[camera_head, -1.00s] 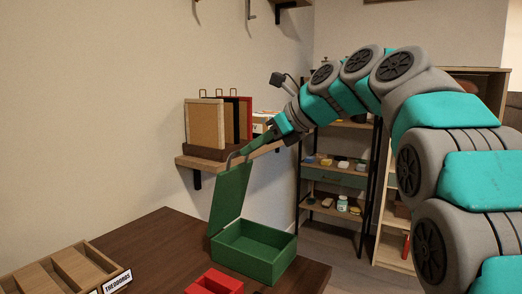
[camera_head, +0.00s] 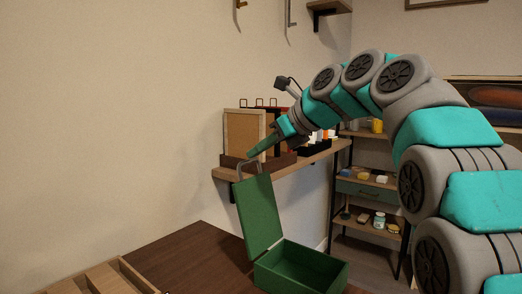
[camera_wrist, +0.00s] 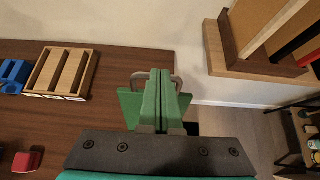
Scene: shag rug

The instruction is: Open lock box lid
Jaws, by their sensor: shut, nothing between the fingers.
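The green lock box (camera_head: 302,268) stands on the dark brown table, its lid (camera_head: 260,216) raised and leaning back past upright. A grey handle (camera_head: 247,167) sits at the lid's top edge. The box's inside is partly visible and looks empty. My gripper (camera_head: 252,154) is shut and empty, just above the handle in the head view. In the wrist view my shut green fingers (camera_wrist: 161,78) lie over the lid (camera_wrist: 130,105), with the handle (camera_wrist: 178,82) showing on both sides of them. I cannot tell whether the fingers touch the handle.
A wall shelf (camera_head: 285,162) with framed boards is close behind the gripper. A wooden divided tray (camera_wrist: 62,72), a blue block (camera_wrist: 14,75) and a red block (camera_wrist: 25,161) lie on the table (camera_wrist: 110,60). A shelving rack (camera_head: 365,190) stands to the right.

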